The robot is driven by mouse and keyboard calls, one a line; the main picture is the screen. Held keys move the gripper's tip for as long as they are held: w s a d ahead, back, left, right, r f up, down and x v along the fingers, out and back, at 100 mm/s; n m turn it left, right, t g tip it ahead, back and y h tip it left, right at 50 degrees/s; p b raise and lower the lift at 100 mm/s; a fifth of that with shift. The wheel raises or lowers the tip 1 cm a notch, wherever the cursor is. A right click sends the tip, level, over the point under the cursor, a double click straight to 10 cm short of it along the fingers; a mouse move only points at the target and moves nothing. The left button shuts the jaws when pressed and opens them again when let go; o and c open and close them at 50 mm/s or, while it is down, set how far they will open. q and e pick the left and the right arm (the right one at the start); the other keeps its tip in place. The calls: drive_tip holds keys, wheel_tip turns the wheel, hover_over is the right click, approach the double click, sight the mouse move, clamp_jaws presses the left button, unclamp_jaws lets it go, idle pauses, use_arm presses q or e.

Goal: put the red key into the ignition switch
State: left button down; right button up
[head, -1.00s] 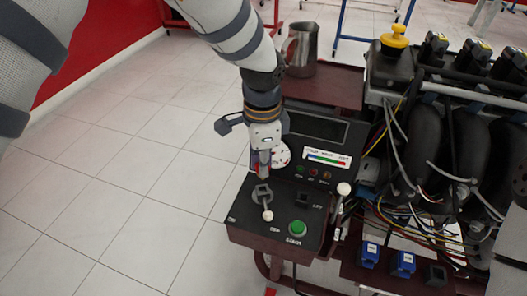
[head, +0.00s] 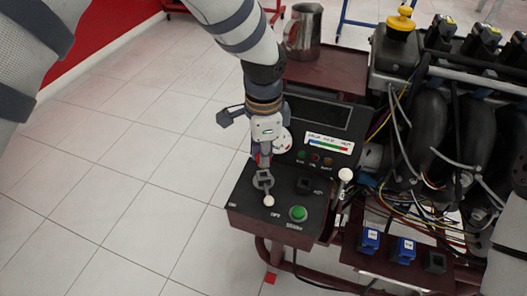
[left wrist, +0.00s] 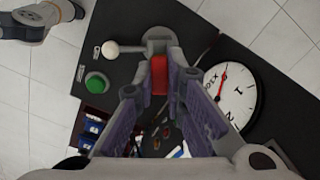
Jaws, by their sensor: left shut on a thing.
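My left gripper (head: 264,163) is shut on the red key (left wrist: 159,76), which sits between its fingertips in the left wrist view. In the head view the gripper points down just above and behind a grey switch base (head: 263,180) with a white-knobbed lever (head: 269,200). The base also shows beyond the key in the left wrist view (left wrist: 160,40). A square black block (head: 304,185) stands on the panel to the right; I cannot tell for sure whether this is the ignition switch. The key's tip is mostly hidden in the head view. My right gripper is not in view.
The black control panel (head: 245,207) carries a green start button (head: 298,213). An upright display panel (head: 318,115) and a round gauge (left wrist: 229,95) are close behind the gripper. The engine (head: 455,130) with loose wires is at right. Open tiled floor lies left.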

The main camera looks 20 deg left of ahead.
use_arm(q)
drive_tip(key=shift+f, duration=1.2)
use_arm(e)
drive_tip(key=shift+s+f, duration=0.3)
use_arm(q)
drive_tip(key=shift+f, duration=0.1)
drive_tip(key=shift+f+b, duration=0.4)
drive_tip(key=shift+f, duration=0.2)
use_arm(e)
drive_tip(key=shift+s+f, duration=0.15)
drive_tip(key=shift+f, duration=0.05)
use_arm(q)
drive_tip(key=c, duration=1.2)
unclamp_jaws()
drive_tip(key=shift+c, duration=0.2)
drive_tip(key=shift+r, duration=0.1)
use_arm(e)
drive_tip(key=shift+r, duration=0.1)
use_arm(q)
drive_tip(key=shift+r+p, duration=0.6)
drive_tip(key=shift+r, duration=0.85)
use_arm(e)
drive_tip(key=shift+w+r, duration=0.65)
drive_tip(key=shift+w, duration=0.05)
